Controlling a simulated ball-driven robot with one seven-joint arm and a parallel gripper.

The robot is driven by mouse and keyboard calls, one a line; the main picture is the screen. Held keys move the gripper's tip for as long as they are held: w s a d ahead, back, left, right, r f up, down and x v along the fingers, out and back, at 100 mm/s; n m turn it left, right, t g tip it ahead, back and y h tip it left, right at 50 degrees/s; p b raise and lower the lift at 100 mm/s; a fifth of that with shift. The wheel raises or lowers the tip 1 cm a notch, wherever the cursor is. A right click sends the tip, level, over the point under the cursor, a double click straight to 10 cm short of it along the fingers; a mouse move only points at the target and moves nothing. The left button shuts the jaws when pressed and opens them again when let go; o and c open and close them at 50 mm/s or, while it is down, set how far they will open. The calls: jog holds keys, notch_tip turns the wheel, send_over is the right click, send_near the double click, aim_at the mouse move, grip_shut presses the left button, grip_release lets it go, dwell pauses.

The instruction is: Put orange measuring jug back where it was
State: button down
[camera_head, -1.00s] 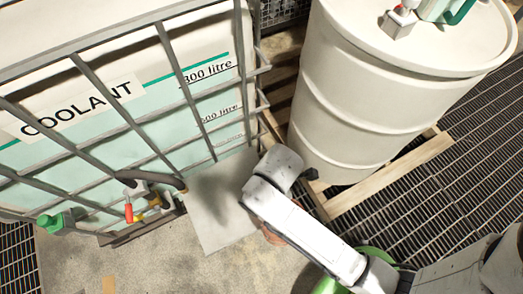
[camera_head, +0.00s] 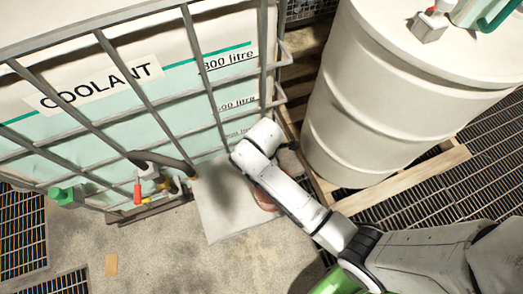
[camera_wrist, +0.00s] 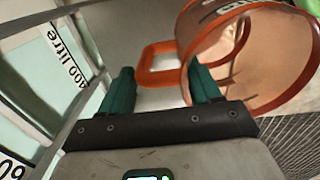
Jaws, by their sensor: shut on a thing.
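The orange measuring jug (camera_wrist: 262,62) is see-through with a bright orange rim and handle, and fills the upper right of the wrist view. My gripper (camera_wrist: 160,70) has teal fingers on either side of the jug's handle and is shut on it. The handle reaches left from the jug body, between the fingers. In the head view a small part of the jug (camera_head: 265,199) shows beside my arm; the rest of it and my gripper's fingers are hidden under my arm.
A white drum (camera_head: 385,110) on a wooden pallet (camera_head: 415,178) stands at right. A grey sheet (camera_head: 222,215) lies on the concrete floor. Floor grating borders it.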

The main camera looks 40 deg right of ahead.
jog(key=shift+w+d+f, duration=0.1)
jog(key=shift+w+f, duration=0.3)
jog(key=shift+f, duration=1.65)
jog(key=shift+b, duration=0.3)
jog(key=shift+c, duration=1.1)
grip_release()
jog(key=shift+f, duration=0.1)
jog(key=r, duration=0.4)
jog(key=r+p, duration=0.1)
jog(key=r, duration=0.7)
jog(key=shift+s+r, duration=0.15)
jog(key=shift+s, duration=0.1)
jog(key=s+d+r+m, duration=0.2)
jog(key=s+r+m, duration=0.1)
jog(key=s+m, duration=0.4)
jog(key=s+d+r+m, duration=0.3)
jog(key=s+m, duration=0.5)
jog(key=s, duration=0.1)
jog(key=shift+s+d, duration=0.3)
jog(key=shift+s, duration=0.1)
